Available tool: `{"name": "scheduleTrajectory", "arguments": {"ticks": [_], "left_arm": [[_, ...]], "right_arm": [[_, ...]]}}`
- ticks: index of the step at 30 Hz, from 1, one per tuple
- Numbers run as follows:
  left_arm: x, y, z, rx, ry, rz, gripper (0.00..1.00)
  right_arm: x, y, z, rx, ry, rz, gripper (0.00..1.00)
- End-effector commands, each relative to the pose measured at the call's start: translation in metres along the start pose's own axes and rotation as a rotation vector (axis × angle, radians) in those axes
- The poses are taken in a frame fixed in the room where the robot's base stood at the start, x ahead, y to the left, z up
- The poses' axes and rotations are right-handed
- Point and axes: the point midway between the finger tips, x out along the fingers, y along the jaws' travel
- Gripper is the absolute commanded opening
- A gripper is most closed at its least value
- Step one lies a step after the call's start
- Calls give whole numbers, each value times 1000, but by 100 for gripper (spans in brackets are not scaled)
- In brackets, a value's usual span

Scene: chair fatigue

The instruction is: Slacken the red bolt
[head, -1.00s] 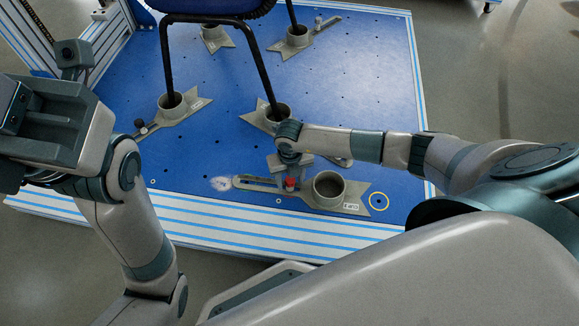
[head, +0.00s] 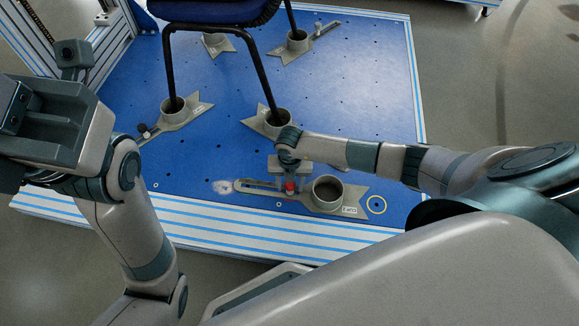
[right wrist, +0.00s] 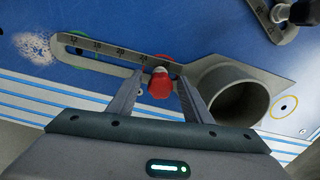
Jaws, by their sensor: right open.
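The red bolt (head: 291,187) stands in the slot of the grey slotted clamp plate (head: 352,205) at the front of the blue platform. In the right wrist view the red bolt (right wrist: 160,84) shows between my two fingers. My right gripper (head: 290,182) points down over the bolt, and in the right wrist view its open fingers (right wrist: 160,80) lie on either side of the red head. I cannot tell whether either finger touches it. The left arm's wrist and gripper body (head: 60,125) are at the left edge, away from the bolt; its fingers cannot be made out.
A round grey cup (head: 326,193) rises from the plate right of the bolt. Black chair legs (head: 262,80) stand in similar cups behind my right gripper. A yellow ring (head: 377,205) marks a hole at right. Open blue surface (head: 360,80) lies at the back right.

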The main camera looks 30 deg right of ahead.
Motion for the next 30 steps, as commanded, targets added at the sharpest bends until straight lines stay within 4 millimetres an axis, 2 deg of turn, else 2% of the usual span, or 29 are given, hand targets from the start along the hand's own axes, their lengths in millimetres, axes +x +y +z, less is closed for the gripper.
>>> {"name": "scheduleTrajectory", "arguments": {"ticks": [13,23,24,29,30], "left_arm": [[26,-3,7,0,0,0,31],[26,-3,8,0,0,0,31],[26,-3,8,0,0,0,31],[26,-3,8,0,0,0,31],[26,-3,8,0,0,0,31]], "right_arm": [[-2,0,0,273,1,-1,45],[0,0,0,310,0,0,45],[0,0,0,309,0,0,43],[0,0,0,309,0,0,5],[0,0,0,309,0,0,4]]}}
